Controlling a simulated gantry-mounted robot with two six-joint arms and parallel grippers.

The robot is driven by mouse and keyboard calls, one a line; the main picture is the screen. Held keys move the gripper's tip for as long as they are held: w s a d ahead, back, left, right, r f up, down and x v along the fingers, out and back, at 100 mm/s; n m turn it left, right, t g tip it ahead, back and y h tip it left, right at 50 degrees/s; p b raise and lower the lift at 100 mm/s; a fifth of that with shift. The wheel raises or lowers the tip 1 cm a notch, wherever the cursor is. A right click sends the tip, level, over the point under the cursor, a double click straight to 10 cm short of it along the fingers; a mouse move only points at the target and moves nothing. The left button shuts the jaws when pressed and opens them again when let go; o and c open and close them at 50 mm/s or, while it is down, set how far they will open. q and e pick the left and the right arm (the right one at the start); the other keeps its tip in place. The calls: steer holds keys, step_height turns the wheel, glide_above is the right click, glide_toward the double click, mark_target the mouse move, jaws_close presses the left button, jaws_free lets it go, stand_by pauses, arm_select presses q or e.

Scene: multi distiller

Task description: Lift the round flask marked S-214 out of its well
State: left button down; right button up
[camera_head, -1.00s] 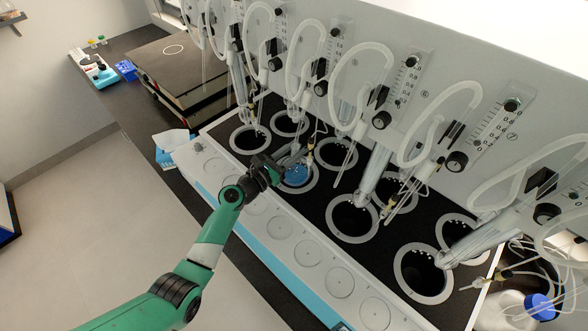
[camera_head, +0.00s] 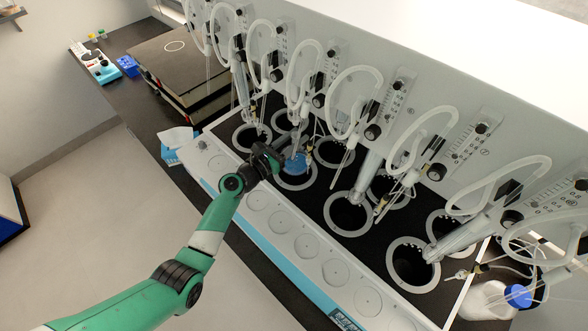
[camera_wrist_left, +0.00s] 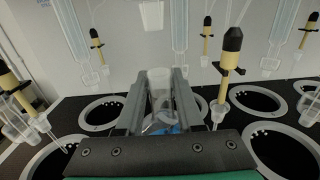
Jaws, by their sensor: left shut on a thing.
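A round flask with blue liquid (camera_head: 297,163) is at one of the ringed wells (camera_head: 296,188) in the middle of the black-topped unit. Its blue body shows at the far side of the ring opening, seemingly raised a little. My left gripper (camera_head: 274,154) is shut on the flask's neck. In the left wrist view the clear neck (camera_wrist_left: 160,84) stands upright between the two grey fingers (camera_wrist_left: 160,103), with some blue below. The marking S-214 cannot be read. My right gripper is not in view.
Empty ringed wells (camera_head: 348,232) lie on both sides. Glass tubes, white hoses (camera_head: 356,84) and yellow-and-black fittings (camera_wrist_left: 230,50) hang close behind the flask. A tissue box (camera_head: 178,146) stands left of the unit, and a blue-capped bottle (camera_head: 518,296) at the right.

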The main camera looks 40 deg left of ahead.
arm_select(q)
steer(key=shift+r+p, duration=0.4)
steer(key=shift+p, duration=0.45)
steer(key=shift+f, duration=0.15)
steer(key=shift+s, duration=0.6)
steer(key=s+p, duration=0.7)
steer(key=s, duration=1.4)
steer(key=shift+s+a+r, duration=0.25)
steer(key=shift+s+a, duration=0.05)
steer(key=shift+a, duration=0.1)
